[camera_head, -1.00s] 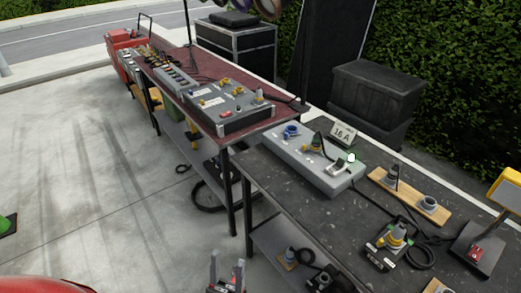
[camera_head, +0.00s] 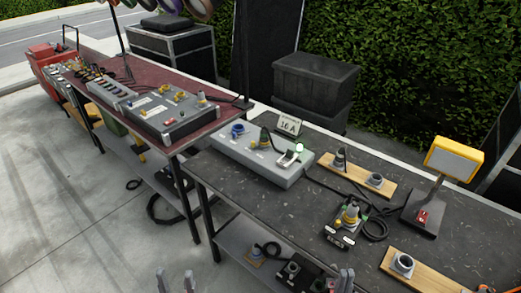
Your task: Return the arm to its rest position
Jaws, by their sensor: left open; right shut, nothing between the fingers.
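My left gripper (camera_head: 175,281) shows at the bottom edge, left of centre. Its two grey fingers stand apart with nothing between them, over the concrete floor. My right gripper (camera_head: 345,281) shows at the bottom edge further right, in front of the lower shelf of the dark table. Its fingers are together and hold nothing. Only the finger ends of both grippers are in view; the arms are hidden below the frame. Both grippers appear apart from the tables and the things on them.
A dark table (camera_head: 300,207) carries a grey socket box (camera_head: 262,160), wooden boards with connectors, cables and a yellow-framed lamp (camera_head: 453,158). Left of it, a red-topped table (camera_head: 110,68) holds more boxes. The lower shelf (camera_head: 240,243) holds connectors. Concrete floor (camera_head: 60,200) at left is clear.

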